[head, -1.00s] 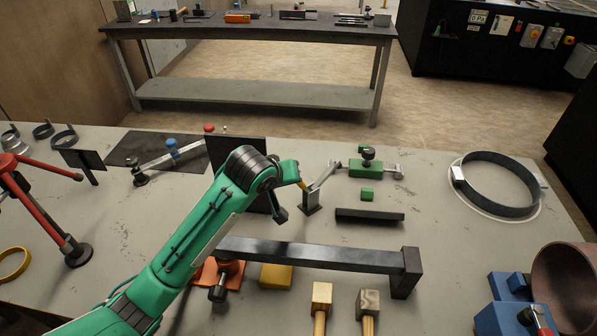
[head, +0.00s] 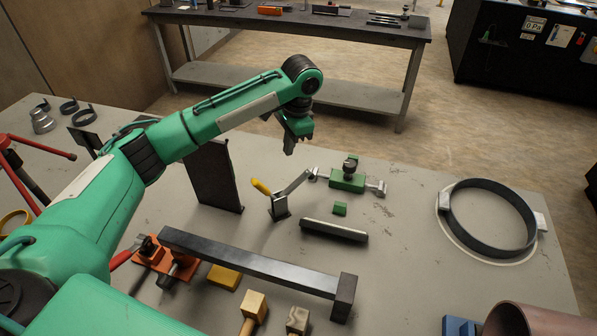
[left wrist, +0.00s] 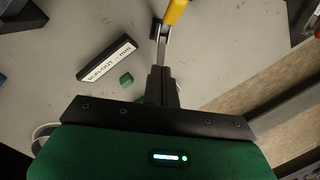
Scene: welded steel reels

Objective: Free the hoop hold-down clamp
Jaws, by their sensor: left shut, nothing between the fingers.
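A small toggle clamp with a yellow handle (head: 262,187) stands on the grey bench; I take it to be the hold-down clamp. Its metal base (head: 280,208) is upright, and a steel arm slopes up right towards a green clamp block (head: 347,181). The dark hoop (head: 487,215) lies apart at the right on a white ring mark. My left gripper (head: 291,150) is shut and empty, pointing down above and behind the yellow handle. In the left wrist view its fingers (left wrist: 160,82) point towards the clamp, whose yellow handle (left wrist: 175,11) shows at the top edge.
A dark upright plate (head: 214,175) stands left of the clamp. A labelled bar (head: 335,230) and a green cube (head: 340,209) lie to its right. A long steel beam (head: 250,262) crosses the front. The bench between green block and hoop is clear.

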